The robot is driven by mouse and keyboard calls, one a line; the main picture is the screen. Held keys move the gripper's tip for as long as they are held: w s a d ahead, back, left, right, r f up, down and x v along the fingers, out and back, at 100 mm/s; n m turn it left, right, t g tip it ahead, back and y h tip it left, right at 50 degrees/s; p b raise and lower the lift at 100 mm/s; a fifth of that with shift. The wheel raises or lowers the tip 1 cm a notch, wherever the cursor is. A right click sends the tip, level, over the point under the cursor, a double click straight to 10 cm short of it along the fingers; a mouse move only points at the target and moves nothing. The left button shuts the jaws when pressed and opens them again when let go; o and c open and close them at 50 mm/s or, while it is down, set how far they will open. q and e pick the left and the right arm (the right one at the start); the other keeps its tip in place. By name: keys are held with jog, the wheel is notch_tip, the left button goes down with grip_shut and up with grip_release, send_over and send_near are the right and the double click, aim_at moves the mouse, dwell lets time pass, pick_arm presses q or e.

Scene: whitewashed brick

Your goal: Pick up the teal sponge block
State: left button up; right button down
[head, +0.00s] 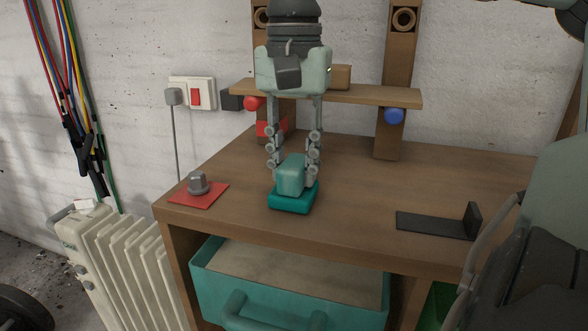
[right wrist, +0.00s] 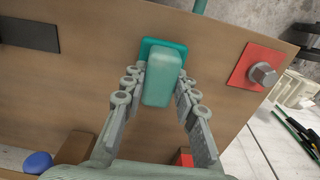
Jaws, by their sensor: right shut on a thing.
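The teal sponge block (head: 291,174) is a pale teal block at the front of the wooden bench, left of its middle. My right gripper (head: 292,178) comes down from above and is shut on it, one finger on each side. In the right wrist view the block (right wrist: 163,80) sits between the two fingers (right wrist: 160,98). Directly below it is a darker teal square pad (head: 293,199), partly hidden by the block. I cannot tell whether block and pad touch. My left gripper is not in view.
A red square (head: 211,196) with a grey bolt (head: 198,183) lies to the left. A black bracket (head: 434,224) lies to the right. A shelf (head: 360,95) with red and blue knobs (head: 394,116) stands behind. A teal drawer (head: 214,285) is below the bench top.

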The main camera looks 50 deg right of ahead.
aim_at(286, 159)
jog(key=shift+r, duration=0.5)
jog(key=r, duration=0.1)
jog(key=w+r, duration=0.1)
jog(key=r, duration=0.1)
jog(key=shift+w+a+r, duration=0.1)
jog(key=shift+a+r, duration=0.05)
jog(key=shift+r, duration=0.15)
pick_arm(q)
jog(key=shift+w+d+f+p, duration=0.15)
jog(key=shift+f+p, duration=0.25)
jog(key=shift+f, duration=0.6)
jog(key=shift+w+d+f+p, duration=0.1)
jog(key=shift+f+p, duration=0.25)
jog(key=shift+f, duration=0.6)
pick_arm(e)
jog(key=w+a+r, duration=0.3)
jog(key=w+r, duration=0.3)
jog(key=w, duration=0.3)
jog(key=shift+w+a, duration=0.35)
jog(key=shift+w, duration=0.05)
jog(key=c, duration=1.9)
grip_release()
jog(key=shift+c, duration=1.4)
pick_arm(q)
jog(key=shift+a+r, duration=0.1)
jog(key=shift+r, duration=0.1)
